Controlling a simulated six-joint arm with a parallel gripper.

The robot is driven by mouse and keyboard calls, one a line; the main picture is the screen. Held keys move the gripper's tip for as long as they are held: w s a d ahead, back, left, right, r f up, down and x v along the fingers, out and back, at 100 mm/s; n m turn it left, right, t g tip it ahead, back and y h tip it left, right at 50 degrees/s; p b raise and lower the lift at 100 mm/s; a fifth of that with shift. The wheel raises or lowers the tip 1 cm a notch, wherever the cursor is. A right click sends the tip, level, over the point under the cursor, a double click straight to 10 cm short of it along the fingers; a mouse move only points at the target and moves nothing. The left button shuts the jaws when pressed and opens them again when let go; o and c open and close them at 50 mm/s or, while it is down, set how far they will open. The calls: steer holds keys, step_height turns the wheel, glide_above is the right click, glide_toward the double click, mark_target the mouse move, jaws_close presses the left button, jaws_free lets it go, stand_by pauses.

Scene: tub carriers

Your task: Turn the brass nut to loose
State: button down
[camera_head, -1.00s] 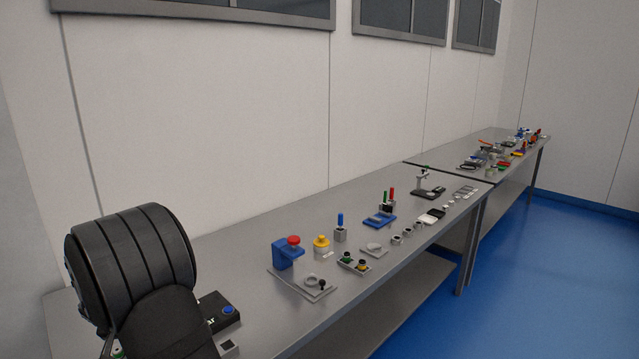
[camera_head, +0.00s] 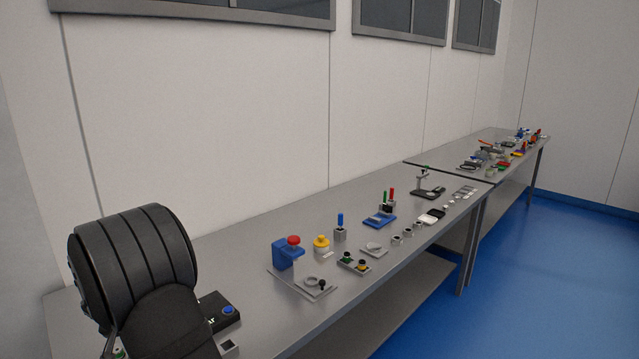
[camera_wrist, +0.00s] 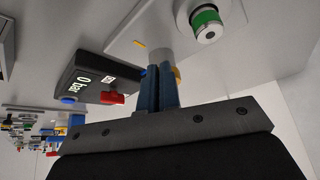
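The fingers of my gripper (camera_wrist: 158,88) are dark blue and stand side by side in the wrist view, with only a narrow dark line between them. A small brass-yellow part (camera_wrist: 177,74), which looks like the brass nut, peeks out at the right of the fingertips. Most of it is hidden behind them. A grey round post (camera_wrist: 160,56) shows just past the tips. I cannot tell whether the fingers press on the nut or only stand in front of it. In the head view my black arm hides the gripper and the nut.
A dark gauge box (camera_wrist: 88,78) reading "0 bar" with a red knob (camera_wrist: 113,98) is left of the fingers. A green-ringed fitting (camera_wrist: 207,24) is at upper right. Farther along the bench (camera_head: 262,232) stand a blue press (camera_head: 284,254) and several small fixtures.

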steer(key=shift+d, duration=0.15)
stand_by(0.4)
steer(key=shift+s+r, duration=0.1)
steer(key=shift+s, duration=0.15)
step_height(320, 180, up, 6)
steer(key=shift+f, duration=0.1)
stand_by(0.3)
steer(key=c, duration=2.2)
jaws_free()
